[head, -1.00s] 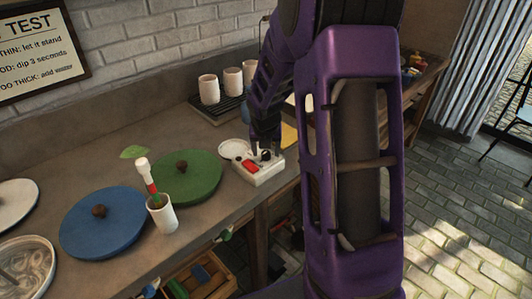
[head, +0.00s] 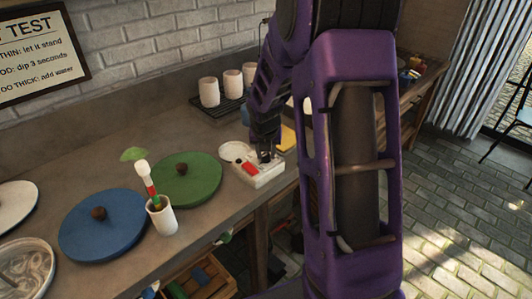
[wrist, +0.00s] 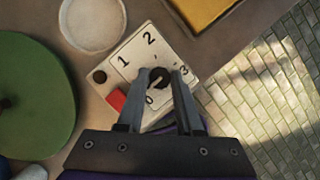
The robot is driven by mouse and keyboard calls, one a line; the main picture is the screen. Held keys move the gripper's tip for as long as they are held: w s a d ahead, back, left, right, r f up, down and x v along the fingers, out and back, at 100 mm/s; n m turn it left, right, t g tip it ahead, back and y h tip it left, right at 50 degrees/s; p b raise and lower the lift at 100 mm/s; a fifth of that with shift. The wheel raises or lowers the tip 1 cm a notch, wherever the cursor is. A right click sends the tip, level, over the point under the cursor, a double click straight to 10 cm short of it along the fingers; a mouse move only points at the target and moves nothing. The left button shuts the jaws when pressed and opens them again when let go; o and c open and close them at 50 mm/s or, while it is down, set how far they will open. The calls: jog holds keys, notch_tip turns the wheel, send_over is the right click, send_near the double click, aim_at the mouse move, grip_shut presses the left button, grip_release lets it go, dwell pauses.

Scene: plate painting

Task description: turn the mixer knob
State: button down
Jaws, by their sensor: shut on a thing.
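The mixer control box (head: 256,177) is white and sits at the bench's front edge. In the wrist view its face (wrist: 140,50) carries the numbers 0, 1, 2 and 3 around a black knob (wrist: 158,77). A white pointer line on the knob appears to aim down toward the 0. A red switch (wrist: 116,99) and a small dark round part (wrist: 99,76) are on the same face. My gripper (wrist: 156,80) is over the box, its two fingers shut on the knob from both sides. In the head view my gripper (head: 265,151) hides most of the knob.
A green lid (head: 187,183) and a blue lid (head: 104,229) lie left of the box. A white cup with tools (head: 163,217) stands near the front edge. White cups (head: 209,91) stand on a dark rack behind. A small white dish (wrist: 92,22) and a yellow item (wrist: 200,10) are close.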

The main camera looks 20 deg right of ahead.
jog(key=shift+a+m, duration=0.1)
jog(key=shift+m, duration=0.2)
jog(key=shift+m+h+b, duration=0.3)
jog(key=shift+m+b, duration=0.05)
jog(key=shift+m, duration=0.25)
jog(key=m+g+h, duration=0.1)
jog(key=m, duration=0.2)
jog(key=shift+w+a, duration=0.1)
jog(key=m+g+p, duration=0.1)
jog(key=m, duration=0.2)
jog(key=m+g+h+p, duration=0.1)
jog(key=m+p, duration=0.1)
jog(key=m, duration=0.1)
jog(key=shift+w+r+m+g, duration=0.15)
jog(key=shift+m+g, duration=0.15)
jog(key=shift+m, duration=0.1)
jog(key=m+g+p, duration=0.1)
jog(key=m, duration=0.2)
jog(key=m+g+p, duration=0.1)
jog(key=m+p, duration=0.1)
jog(key=m, duration=0.1)
jog(key=shift+w, duration=0.15)
jog(key=m+g, duration=0.1)
jog(key=m, duration=0.2)
jog(key=m+g+y+p, duration=0.1)
jog(key=m, duration=0.2)
jog(key=shift+w+y, duration=0.1)
jog(key=shift+y, duration=0.2)
